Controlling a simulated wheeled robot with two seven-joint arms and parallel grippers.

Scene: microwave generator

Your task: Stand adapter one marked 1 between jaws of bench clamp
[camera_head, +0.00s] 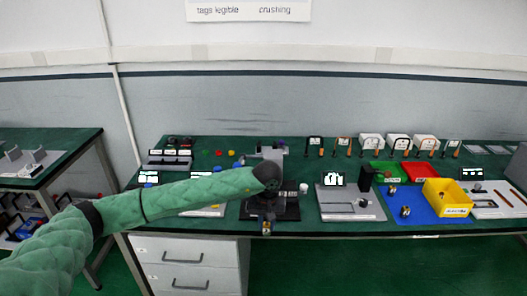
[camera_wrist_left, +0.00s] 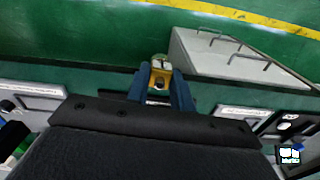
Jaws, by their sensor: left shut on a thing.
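My left gripper (camera_head: 266,222) reaches over the front edge of the green bench and points down. In the left wrist view its two blue fingers (camera_wrist_left: 161,88) are shut on a small brass-coloured adapter (camera_wrist_left: 159,72) with a pale top. The adapter shows small in the head view (camera_head: 266,230). I cannot read a mark on it. A black base plate (camera_head: 291,212) lies on the bench around and behind the gripper. It may belong to the bench clamp, but my wrist hides most of it and no jaws show clearly. My right gripper is not in view.
A grey fixture (camera_head: 270,152) stands behind my wrist. To the right are a grey plate (camera_head: 340,206), a blue mat (camera_head: 422,214) with brass parts, a yellow bin (camera_head: 447,197), and green and red trays. A drawer unit (camera_head: 188,262) stands below; the floor in front is clear.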

